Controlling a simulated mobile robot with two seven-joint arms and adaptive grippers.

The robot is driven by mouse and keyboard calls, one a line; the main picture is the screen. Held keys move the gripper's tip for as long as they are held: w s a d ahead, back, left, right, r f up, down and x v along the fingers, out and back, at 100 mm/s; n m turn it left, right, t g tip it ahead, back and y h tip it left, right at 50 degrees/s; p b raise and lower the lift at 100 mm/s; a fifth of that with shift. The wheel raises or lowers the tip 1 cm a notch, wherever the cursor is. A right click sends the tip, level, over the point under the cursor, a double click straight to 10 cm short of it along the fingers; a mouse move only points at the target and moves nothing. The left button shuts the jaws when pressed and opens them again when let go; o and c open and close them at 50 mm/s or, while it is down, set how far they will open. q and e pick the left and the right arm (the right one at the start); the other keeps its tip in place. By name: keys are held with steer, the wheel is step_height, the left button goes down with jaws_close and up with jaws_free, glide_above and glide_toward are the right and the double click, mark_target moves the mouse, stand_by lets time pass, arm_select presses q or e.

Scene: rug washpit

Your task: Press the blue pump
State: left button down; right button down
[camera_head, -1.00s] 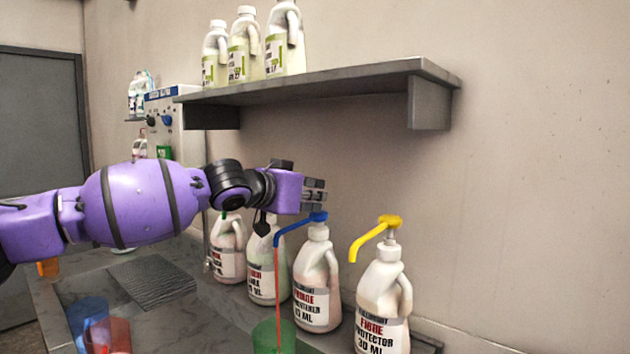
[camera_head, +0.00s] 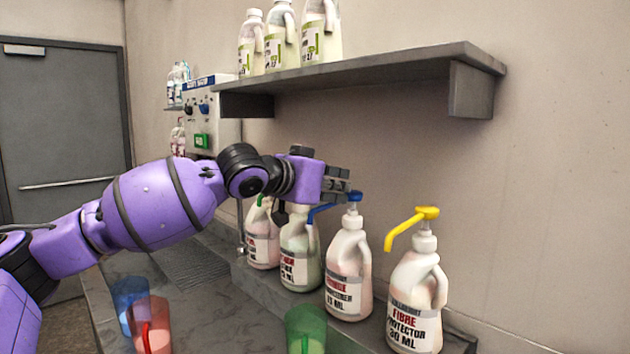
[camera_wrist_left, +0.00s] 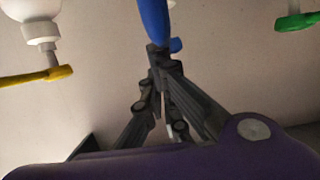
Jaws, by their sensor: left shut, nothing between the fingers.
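The blue pump (camera_head: 353,197) tops a white bottle (camera_head: 348,275) labelled in red and black, second from the right in the row. Its white stem shows below the head, and its spout points left. My left gripper (camera_head: 346,186) is shut and empty just above the blue pump, partly covering it. In the left wrist view the blue pump (camera_wrist_left: 153,18) lies right at the closed fingertips (camera_wrist_left: 157,50); I cannot tell whether they touch. A green cup (camera_head: 306,330) stands in front of the bottle, below the spout side. My right gripper is out of view.
A yellow pump (camera_head: 412,224) stands right of the blue one, and other pump bottles (camera_head: 300,250) stand left. A grey shelf (camera_head: 380,68) with white bottles overhangs. Blue (camera_head: 130,300) and red (camera_head: 152,325) cups stand at the lower left.

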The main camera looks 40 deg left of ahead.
arm_select(q)
steer(key=v, duration=0.7)
steer(key=shift+s+r, duration=0.3)
steer(key=shift+s, duration=0.05)
stand_by(2.7)
